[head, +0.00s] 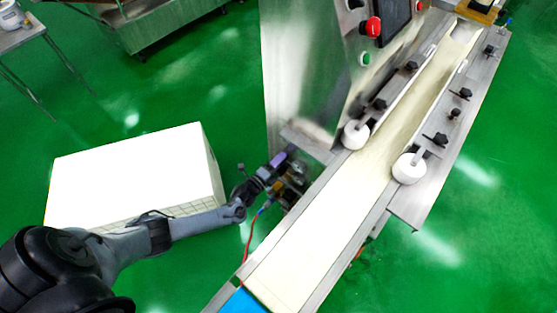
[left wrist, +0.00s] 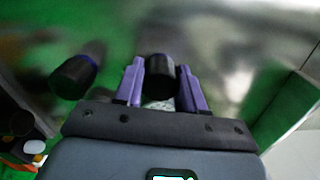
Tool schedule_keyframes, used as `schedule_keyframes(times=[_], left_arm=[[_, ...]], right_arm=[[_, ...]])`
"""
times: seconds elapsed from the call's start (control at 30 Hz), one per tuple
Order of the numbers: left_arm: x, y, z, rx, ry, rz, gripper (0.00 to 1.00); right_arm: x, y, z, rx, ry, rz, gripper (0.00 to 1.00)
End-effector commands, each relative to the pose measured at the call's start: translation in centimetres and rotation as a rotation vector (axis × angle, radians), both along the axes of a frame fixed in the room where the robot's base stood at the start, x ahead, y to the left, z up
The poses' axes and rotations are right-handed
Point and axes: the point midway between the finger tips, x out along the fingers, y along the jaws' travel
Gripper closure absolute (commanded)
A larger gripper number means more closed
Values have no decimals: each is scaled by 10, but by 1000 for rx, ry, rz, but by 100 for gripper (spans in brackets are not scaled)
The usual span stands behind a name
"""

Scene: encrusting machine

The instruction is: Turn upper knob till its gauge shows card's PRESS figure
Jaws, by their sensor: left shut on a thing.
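My left gripper (head: 281,162) is at the side of the machine, low beside the conveyor, in the head view. In the left wrist view its two purple fingers (left wrist: 160,88) are shut on a black knob (left wrist: 160,72), one finger on each side. A second black knob (left wrist: 72,77) with a blue ring stands apart to the left of the fingers. The view does not settle which knob is the upper one. I cannot make out a gauge face or a card in either view. My right gripper is not in view.
The conveyor (head: 300,257) runs past my left gripper, with white rollers (head: 408,168) above it. The steel machine body (head: 300,75) rises behind the gripper. A red button (head: 374,27) is on its panel. A white box (head: 135,170) stands on the green floor.

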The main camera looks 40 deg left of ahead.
Motion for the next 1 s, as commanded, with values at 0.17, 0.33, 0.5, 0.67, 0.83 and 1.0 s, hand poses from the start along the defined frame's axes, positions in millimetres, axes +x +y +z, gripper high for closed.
schedule_keyframes(times=[0.17, 0.33, 0.5, 0.67, 0.83, 1.0], left_arm=[[0, 0, 0, 94, 2, 1, 91], [0, 0, -1, 149, 3, 2, 91], [-1, 0, -1, 172, 3, 1, 91], [-1, 0, -1, 176, 3, 1, 91], [-1, 0, -1, 175, 3, 1, 91], [-1, 0, -1, 175, 2, 0, 50]], right_arm=[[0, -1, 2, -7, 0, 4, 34], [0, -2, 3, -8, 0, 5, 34], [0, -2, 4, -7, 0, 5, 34], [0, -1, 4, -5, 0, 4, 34], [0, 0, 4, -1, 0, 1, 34], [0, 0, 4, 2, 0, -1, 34]])
